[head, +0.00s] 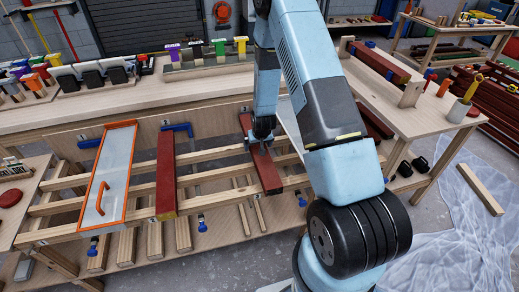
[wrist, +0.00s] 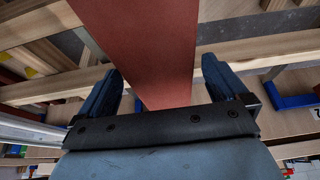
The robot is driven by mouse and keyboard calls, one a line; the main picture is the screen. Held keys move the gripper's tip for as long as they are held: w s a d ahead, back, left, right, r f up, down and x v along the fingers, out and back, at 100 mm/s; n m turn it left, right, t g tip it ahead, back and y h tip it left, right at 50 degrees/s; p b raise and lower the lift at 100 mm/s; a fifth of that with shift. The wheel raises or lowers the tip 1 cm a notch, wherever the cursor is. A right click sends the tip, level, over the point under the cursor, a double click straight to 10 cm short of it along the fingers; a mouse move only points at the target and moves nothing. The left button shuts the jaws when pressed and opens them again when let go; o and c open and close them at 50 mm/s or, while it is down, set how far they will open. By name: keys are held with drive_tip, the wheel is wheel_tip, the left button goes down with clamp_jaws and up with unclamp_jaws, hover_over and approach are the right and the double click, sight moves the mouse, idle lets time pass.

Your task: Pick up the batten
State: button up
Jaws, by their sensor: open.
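A red-painted batten (head: 265,170) lies across the wooden rails of the rack, in the middle of the head view. It fills the upper middle of the wrist view (wrist: 150,50). My gripper (head: 262,132) is over the far part of this batten, pointing down. In the wrist view my gripper (wrist: 165,88) is open, with one dark blue finger on each side of the batten. Gaps show between the fingers and the batten, and I cannot tell how deep the fingers reach. A second red batten (head: 166,175) lies on the rails to the left.
An orange-framed panel (head: 107,180) with a handle rests on the rails at the left. Blue clamps (head: 203,225) hang along the rails. The workbench (head: 130,108) behind carries a row of coloured-handled tools. A side table (head: 425,125) stands at the right, with a loose wooden piece (head: 480,190) on the floor.

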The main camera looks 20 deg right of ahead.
drive_tip(key=shift+w+f, duration=0.3)
drive_tip(key=shift+f, duration=0.35)
drive_tip(key=c, duration=1.6)
